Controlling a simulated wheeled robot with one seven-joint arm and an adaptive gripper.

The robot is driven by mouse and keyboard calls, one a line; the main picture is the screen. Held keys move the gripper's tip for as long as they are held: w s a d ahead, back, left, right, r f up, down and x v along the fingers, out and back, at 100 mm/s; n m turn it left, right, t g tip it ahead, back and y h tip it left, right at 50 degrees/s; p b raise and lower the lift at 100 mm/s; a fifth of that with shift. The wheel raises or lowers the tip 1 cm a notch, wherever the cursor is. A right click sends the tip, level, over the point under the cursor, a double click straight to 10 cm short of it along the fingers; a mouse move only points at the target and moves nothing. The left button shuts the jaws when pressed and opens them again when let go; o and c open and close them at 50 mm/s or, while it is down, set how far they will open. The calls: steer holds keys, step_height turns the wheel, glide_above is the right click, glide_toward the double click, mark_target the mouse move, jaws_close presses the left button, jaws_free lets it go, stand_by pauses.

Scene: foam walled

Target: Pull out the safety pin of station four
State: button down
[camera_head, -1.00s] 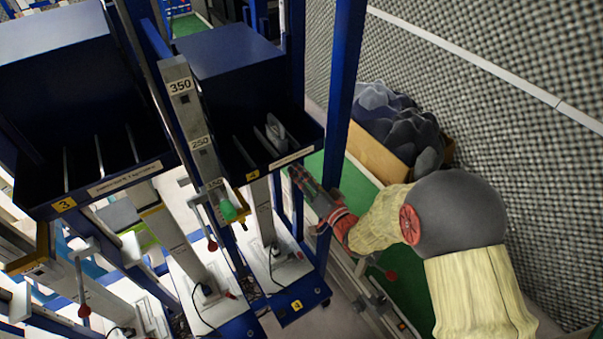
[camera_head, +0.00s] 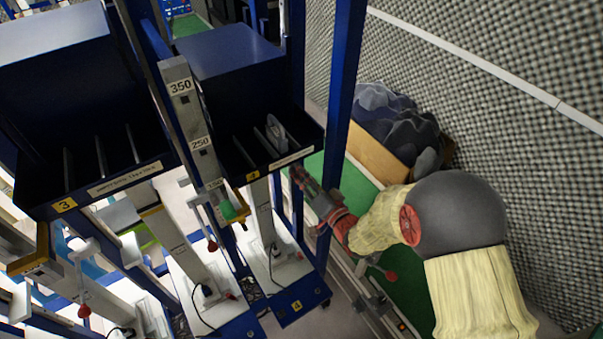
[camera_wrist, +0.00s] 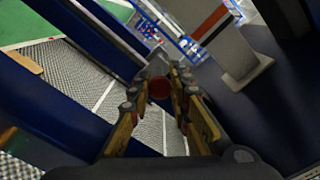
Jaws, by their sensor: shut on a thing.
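Station four is the dark blue bin (camera_head: 235,95) with a yellow "4" label on its front edge, on a light post above a blue base. My gripper (camera_head: 298,178) is at the right of this bin's front edge, beside the blue upright, with its fingertips partly hard to make out. In the wrist view my gripper (camera_wrist: 159,82) has its fingers closed around a round red knob (camera_wrist: 159,89), which looks like the head of the safety pin. The pin's shaft and its hole are hidden in both views.
A blue upright (camera_head: 343,110) stands right beside my gripper. Station three's bin (camera_head: 60,100) is at the left, with a numbered grey column (camera_head: 190,120) between the bins. A crate of dark lumps (camera_head: 395,130) stands by the textured wall at the right.

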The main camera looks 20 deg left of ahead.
steer(key=v, duration=0.8)
steer(key=shift+s+d, duration=0.3)
steer(key=shift+f, duration=0.15)
steer(key=c, duration=1.9)
jaws_free()
steer(key=shift+s+d, duration=0.1)
steer(key=shift+d, duration=0.05)
steer(key=v, duration=1.1)
steer(key=shift+s+d, duration=0.25)
steer(key=shift+s, duration=0.05)
